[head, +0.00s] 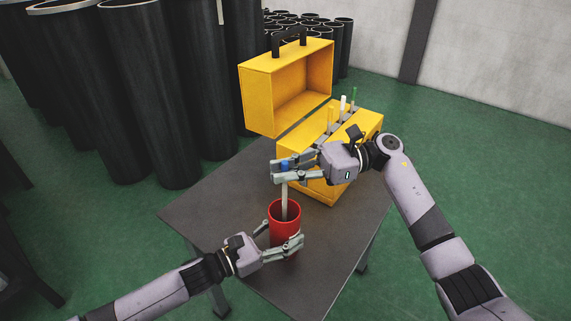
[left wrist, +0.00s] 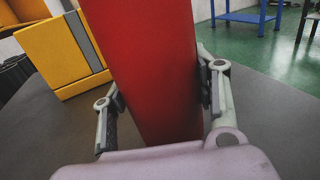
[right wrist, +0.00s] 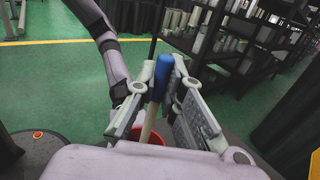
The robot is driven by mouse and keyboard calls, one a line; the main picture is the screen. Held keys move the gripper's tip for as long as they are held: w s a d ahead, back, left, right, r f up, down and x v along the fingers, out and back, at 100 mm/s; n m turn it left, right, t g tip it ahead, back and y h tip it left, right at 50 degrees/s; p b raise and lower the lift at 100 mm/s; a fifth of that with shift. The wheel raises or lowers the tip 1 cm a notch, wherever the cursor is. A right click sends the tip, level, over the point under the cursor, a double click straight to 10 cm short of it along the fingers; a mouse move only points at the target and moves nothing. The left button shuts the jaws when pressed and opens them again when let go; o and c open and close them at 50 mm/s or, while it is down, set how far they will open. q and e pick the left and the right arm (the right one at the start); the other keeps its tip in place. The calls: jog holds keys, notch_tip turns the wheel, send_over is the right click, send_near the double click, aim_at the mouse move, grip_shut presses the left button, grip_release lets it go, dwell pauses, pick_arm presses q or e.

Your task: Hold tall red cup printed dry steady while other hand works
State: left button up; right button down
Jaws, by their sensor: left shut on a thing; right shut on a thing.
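The tall red cup (head: 284,222) stands upright on the dark table. My left gripper (head: 280,242) is shut on it around its side; the cup (left wrist: 158,75) fills the middle of the left wrist view between the two fingers. No printing shows on the visible sides. My right gripper (head: 285,170) is above the cup, shut on a pale stick with a blue end (head: 285,164). The stick points down, its lower end inside the cup's mouth. The blue end (right wrist: 162,72) sits between the fingers in the right wrist view. The stick's tip is hidden in the cup.
An open yellow toolbox (head: 350,123) stands behind on the table (head: 222,205), lid raised, with white, yellow and green-ended sticks upright in it. Tall black flanged cylinders (head: 135,90) stand at back left. The table's left part is clear.

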jog(key=shift+f, duration=0.8)
jog(key=c, duration=1.6)
grip_release()
jog(key=v, duration=1.2)
